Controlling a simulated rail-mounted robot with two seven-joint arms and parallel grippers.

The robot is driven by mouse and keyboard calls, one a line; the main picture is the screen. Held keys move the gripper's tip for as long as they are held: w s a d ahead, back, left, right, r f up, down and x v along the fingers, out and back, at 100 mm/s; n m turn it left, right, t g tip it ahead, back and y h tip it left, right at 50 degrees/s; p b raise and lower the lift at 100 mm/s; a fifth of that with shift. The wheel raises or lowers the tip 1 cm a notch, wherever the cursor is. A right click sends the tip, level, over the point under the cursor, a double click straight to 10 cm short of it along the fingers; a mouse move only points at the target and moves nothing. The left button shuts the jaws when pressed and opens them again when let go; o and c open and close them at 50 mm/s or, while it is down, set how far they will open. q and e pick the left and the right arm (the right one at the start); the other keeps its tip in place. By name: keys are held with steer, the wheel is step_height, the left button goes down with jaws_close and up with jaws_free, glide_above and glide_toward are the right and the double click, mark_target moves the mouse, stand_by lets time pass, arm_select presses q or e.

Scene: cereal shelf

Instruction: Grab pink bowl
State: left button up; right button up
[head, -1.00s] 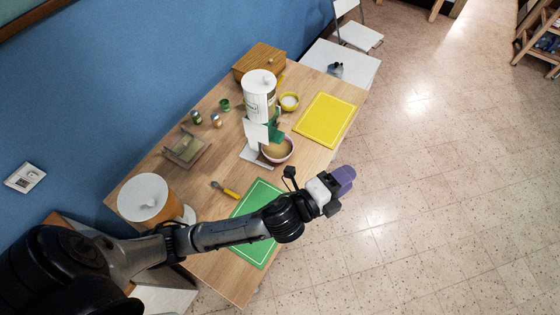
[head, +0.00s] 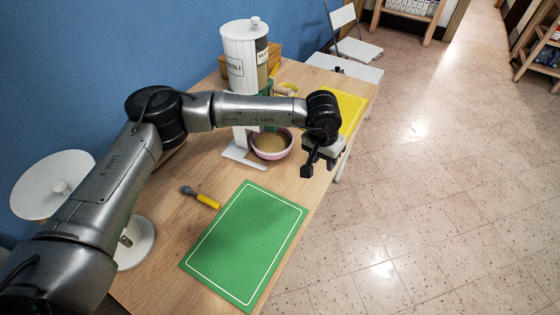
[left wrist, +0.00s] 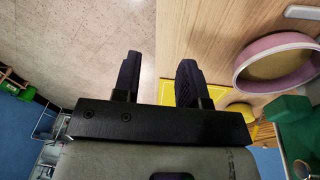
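The pink bowl (head: 286,154) stands upright under the spout side of a white cereal dispenser (head: 240,60) and has a tan layer inside. The bowl lies to the right of both fingers there. My right gripper is not in view.
A green mat (head: 245,245) and a yellow-handled utensil (head: 206,200) lie on the near table. A yellow mat (head: 352,105) lies beyond my gripper. A second white-lidded dispenser (head: 50,180) stands at left. Open floor is to the right.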

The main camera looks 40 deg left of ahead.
mark_target(287, 148)
arm_select(q)
steer(key=w+a+y+b, duration=0.2)
steer(key=a+y+b, duration=0.15)
steer(key=a, duration=0.75)
steer(key=shift+m+y, duration=0.3)
steer(key=shift+y, duration=0.15)
steer(key=b+x, duration=0.1)
steer(key=x, duration=0.1)
steer(key=b+x, duration=0.1)
steer(key=x, duration=0.2)
steer(key=shift+s+a+f, duration=0.2)
steer(key=shift+a+f, duration=0.05)
steer(key=shift+w+a+f, duration=0.15)
steer(key=shift+a+f, duration=0.05)
steer(key=shift+f, duration=0.4)
steer(key=shift+b+x, duration=1.9)
steer(key=shift+x, duration=0.7)
steer(key=shift+a, duration=0.15)
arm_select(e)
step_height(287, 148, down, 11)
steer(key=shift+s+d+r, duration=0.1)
arm_select(q)
jaws_close()
